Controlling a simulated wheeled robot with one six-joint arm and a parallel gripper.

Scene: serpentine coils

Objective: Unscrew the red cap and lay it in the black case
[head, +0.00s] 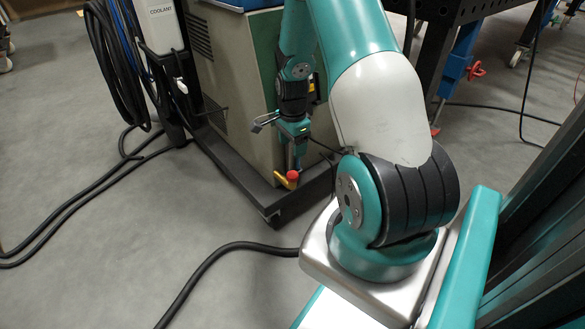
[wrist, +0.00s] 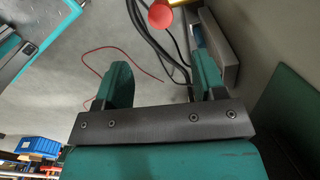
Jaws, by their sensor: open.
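The red cap (head: 293,176) shows as a small red round at the lower edge of the beige machine, beside a yellow piece (head: 283,182). In the wrist view the cap (wrist: 162,15) is a red disc at the top edge, beyond my fingertips and between their lines, with a bit of yellow at its right. My gripper (wrist: 163,75) is open, its two teal fingers wide apart with nothing between them. In the head view my gripper (head: 293,153) points down, just above the cap in the picture; I cannot tell the exact gap. I cannot make out the black case in either view.
The beige machine (head: 238,95) stands on a dark base close by my arm. A black hose (head: 225,252) crosses the floor, and coiled black cables (head: 115,60) hang beside a white coolant container (head: 160,25). Grey floor at left is mostly clear.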

